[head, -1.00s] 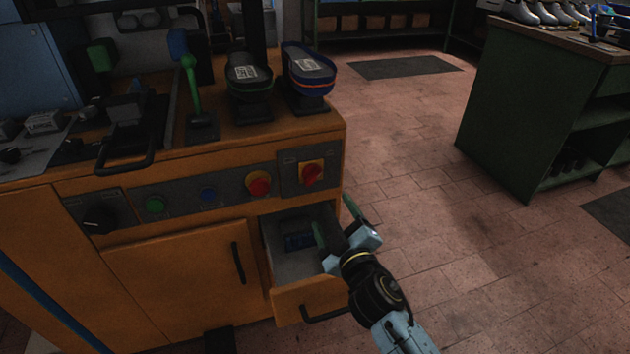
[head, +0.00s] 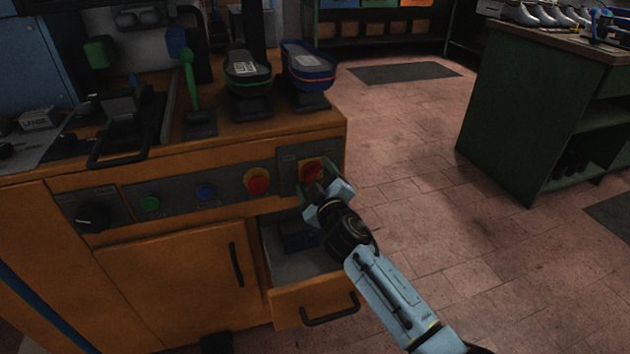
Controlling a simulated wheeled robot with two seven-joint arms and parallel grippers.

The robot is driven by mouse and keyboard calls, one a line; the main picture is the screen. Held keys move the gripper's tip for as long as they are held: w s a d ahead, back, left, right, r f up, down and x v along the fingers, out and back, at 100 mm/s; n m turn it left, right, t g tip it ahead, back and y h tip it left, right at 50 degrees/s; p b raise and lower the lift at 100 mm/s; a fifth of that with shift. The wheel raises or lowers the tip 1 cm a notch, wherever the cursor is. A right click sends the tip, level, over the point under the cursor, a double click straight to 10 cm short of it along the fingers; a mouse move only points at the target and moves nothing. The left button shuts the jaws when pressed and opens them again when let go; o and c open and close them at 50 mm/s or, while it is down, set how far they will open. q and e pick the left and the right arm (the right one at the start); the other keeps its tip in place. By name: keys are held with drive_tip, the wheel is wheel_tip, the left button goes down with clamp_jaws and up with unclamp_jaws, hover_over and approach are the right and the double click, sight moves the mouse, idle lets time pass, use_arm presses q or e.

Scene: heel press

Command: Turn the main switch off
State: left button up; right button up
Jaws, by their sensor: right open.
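The main switch (head: 311,171) is a red rotary handle on a yellow plate, at the right end of the orange machine's front panel. My right gripper (head: 319,181) is open, directly in front of the switch, and hides its lower part. I cannot tell whether its fingers touch the handle. My left gripper is not in view.
A red button on a yellow base (head: 257,181), a blue button (head: 206,193), a green button (head: 150,203) and a black knob (head: 92,217) line the panel. An open drawer (head: 315,301) juts out below my right gripper. A green bench (head: 525,110) stands at right; the floor between is clear.

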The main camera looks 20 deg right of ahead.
drive_tip(key=shift+w, duration=0.1)
drive_tip(key=shift+c, duration=0.3)
drive_tip(key=c, duration=0.9)
